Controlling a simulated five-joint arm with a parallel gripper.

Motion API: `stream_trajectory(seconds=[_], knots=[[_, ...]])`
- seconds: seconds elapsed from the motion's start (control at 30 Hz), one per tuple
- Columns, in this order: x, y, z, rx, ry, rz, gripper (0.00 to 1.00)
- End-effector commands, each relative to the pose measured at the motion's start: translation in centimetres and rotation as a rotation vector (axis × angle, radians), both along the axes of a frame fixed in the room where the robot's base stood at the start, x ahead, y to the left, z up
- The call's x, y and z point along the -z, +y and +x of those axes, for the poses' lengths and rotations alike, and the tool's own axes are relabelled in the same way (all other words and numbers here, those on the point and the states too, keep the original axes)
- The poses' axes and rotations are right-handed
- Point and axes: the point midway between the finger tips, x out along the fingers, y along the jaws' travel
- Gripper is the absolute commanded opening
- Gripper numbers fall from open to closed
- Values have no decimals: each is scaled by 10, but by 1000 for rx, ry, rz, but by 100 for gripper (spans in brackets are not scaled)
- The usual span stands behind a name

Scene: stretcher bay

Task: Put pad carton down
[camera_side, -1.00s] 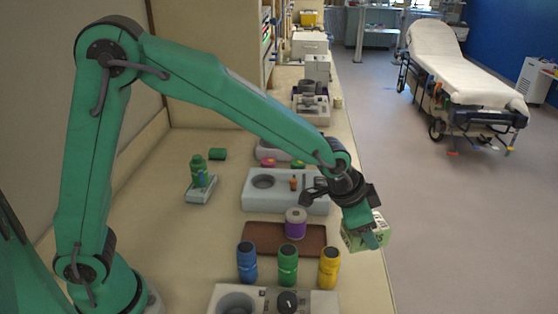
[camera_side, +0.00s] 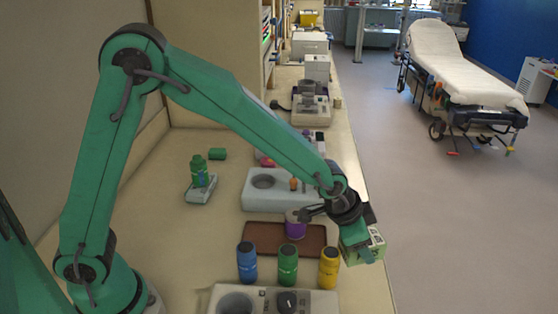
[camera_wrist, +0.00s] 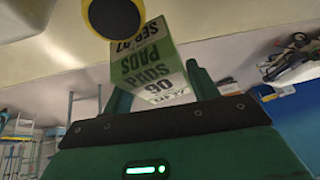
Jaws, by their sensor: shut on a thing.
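The pad carton (camera_side: 364,247) is a green and white box with dark print. My gripper (camera_side: 368,244) is shut on it, at the right edge of the counter, to the right of the yellow-banded container. In the side view the arm and jaws hide part of the carton, and I cannot tell whether it touches the counter.
Blue (camera_side: 247,262), green (camera_side: 288,264) and yellow (camera_side: 329,267) containers stand in a row close by. A brown tray (camera_side: 262,237) bears a purple-banded jar (camera_side: 296,226). A grey device (camera_side: 262,197) stands behind. A stretcher (camera_side: 468,92) stands across the floor.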

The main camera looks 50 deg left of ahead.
Motion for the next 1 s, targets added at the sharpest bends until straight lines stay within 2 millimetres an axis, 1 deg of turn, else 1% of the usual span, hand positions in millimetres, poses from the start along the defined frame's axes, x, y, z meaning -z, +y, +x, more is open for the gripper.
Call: stream_trajectory(seconds=[0.47, 0.5, 0.57, 0.6, 1.0], knots=[[8, 0, 0, 0, 0, 0, 22], [8, 0, 0, 0, 1, 1, 61], [8, 0, 0, 0, 1, 1, 73], [8, 0, 0, 0, 1, 1, 81], [6, 0, 0, 0, 0, 0, 81]])
